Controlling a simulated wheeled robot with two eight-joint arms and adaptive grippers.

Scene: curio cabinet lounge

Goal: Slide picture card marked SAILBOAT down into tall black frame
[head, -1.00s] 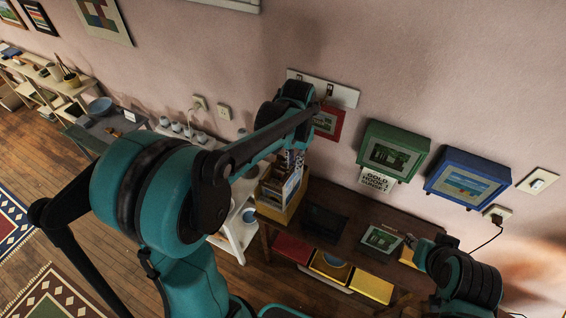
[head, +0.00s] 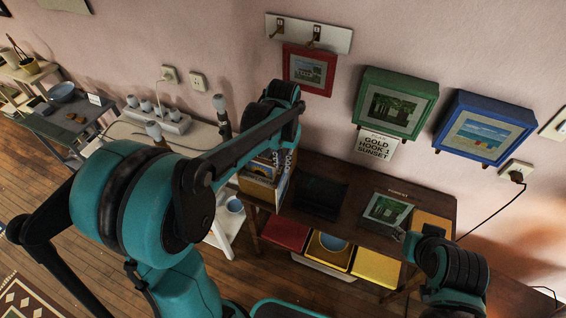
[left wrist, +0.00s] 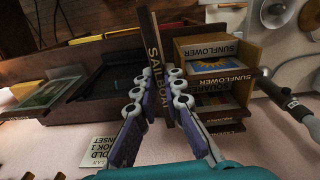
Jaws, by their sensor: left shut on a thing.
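My left gripper (left wrist: 153,88) is shut on a dark card edged with the word SAILBOAT (left wrist: 150,40), seen nearly edge-on in the left wrist view. In the head view this gripper (head: 284,160) is at the right side of the card rack, and its held card is hard to make out. The black frame (head: 321,196) is on the dark wooden table, just right of the rack. It also shows in the left wrist view (left wrist: 108,84), left of the held card, apart from it. My right gripper (head: 402,237) is near the table front; its jaws are too small to judge.
A wooden rack (left wrist: 200,48) holds SUNFLOWER and other cards close beside the held card. Red (head: 309,70), green (head: 396,102) and blue (head: 480,128) frames hang on the wall above.

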